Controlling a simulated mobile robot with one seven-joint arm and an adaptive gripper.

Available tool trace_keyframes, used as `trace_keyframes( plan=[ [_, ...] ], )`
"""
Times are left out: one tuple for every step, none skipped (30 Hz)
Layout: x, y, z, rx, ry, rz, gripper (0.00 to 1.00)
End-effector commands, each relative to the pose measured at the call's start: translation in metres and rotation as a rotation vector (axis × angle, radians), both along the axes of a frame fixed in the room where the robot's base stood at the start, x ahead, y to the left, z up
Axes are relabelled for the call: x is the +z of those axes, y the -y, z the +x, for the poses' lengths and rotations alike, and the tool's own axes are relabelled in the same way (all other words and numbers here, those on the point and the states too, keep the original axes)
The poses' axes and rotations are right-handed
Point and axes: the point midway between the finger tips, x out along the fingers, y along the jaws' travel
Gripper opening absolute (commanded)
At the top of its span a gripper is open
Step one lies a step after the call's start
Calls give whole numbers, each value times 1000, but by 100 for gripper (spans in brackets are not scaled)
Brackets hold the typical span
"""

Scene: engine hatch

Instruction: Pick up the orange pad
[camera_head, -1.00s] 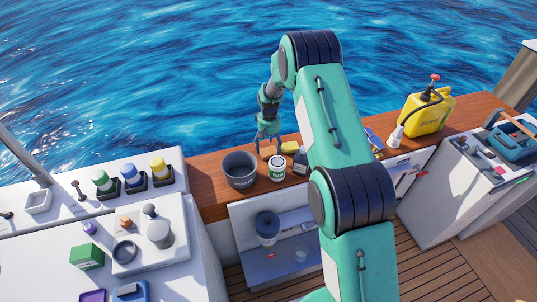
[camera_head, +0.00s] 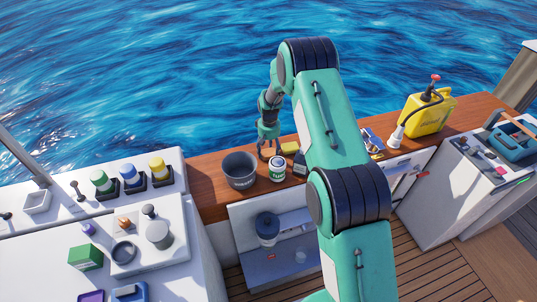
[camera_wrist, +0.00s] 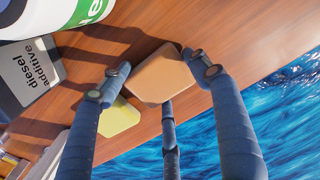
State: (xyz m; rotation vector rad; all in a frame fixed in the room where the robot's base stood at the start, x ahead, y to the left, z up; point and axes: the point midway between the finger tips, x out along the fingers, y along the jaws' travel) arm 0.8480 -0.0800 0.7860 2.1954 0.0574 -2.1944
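The orange pad (camera_wrist: 162,76) lies on the wooden counter in the wrist view, a rounded, flat block. My gripper (camera_wrist: 161,84) is open, with its blue fingers spread around the pad: one on the left, one on the right and one below it in the picture. Whether any finger touches the pad, I cannot tell.
A yellow pad (camera_wrist: 119,118) lies close beside the left finger. A grey bucket (camera_head: 240,169) is left of the can. Water lies beyond the counter's far edge.

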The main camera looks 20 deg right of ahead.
Motion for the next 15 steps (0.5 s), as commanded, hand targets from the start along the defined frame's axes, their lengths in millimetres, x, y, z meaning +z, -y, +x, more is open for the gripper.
trace_keyframes(
  plan=[
    [0,0,0,0,-1,0,46],
    [0,0,0,0,-1,0,40],
    [0,0,0,0,-1,0,34],
    [-1,0,0,0,-1,0,34],
    [-1,0,0,0,-1,0,34],
    [0,0,0,0,-1,0,34],
    [-1,0,-1,0,-1,0,34],
    [-1,0,-1,0,-1,0,34],
    [-1,0,-1,0,-1,0,34],
    [-1,0,-1,0,-1,0,34],
    [-1,0,-1,0,-1,0,34],
    [0,0,-1,0,-1,0,34],
    [0,0,-1,0,-1,0,34],
    [1,0,-1,0,-1,0,34],
    [2,0,0,0,-1,0,34]
  ],
)
